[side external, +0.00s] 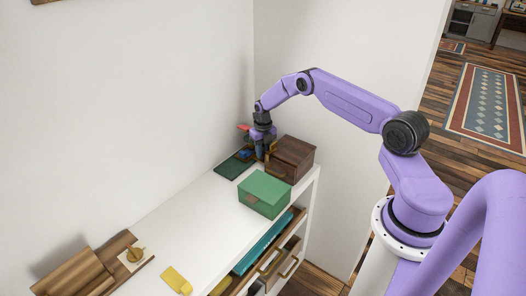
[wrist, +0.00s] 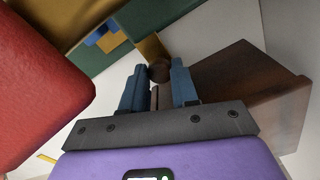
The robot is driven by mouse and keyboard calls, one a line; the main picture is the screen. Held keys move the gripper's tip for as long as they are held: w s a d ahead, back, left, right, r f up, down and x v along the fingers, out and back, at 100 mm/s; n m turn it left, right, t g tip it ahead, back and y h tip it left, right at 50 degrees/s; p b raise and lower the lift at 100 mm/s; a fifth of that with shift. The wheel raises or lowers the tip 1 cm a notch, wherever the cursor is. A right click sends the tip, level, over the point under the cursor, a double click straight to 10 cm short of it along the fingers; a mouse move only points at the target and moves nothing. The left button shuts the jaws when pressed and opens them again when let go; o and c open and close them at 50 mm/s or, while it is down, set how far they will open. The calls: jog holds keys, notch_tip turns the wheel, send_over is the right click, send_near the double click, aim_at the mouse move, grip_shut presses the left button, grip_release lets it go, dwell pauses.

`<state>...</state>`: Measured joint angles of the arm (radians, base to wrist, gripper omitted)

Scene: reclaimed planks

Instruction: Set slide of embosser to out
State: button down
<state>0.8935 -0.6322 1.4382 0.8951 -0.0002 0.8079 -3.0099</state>
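The embosser (side external: 237,163) stands on the white shelf top near the wall, with a dark green base, a blue block and a red part above. In the wrist view its green base (wrist: 185,20) is at the top, with the blue block (wrist: 108,40) and a large red part (wrist: 40,85) at left. A dark brown round knob (wrist: 159,71) sits by a gold piece (wrist: 152,47). My gripper (side external: 264,153) is at the embosser's right side. Its blue fingers (wrist: 158,80) are on either side of the knob and appear closed against it. The slide's track is partly hidden.
A brown wooden box (side external: 291,158) stands close to the right of my gripper; it also fills the right of the wrist view (wrist: 240,85). A green box (side external: 264,193) stands in front.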

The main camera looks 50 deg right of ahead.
jog(key=shift+a, duration=1.8)
jog(key=c, duration=0.9)
grip_release()
jog(key=shift+o, duration=0.2)
jog(key=shift+r, duration=0.1)
notch_tip(320, 180, up, 17)
jog(key=shift+r, duration=0.1)
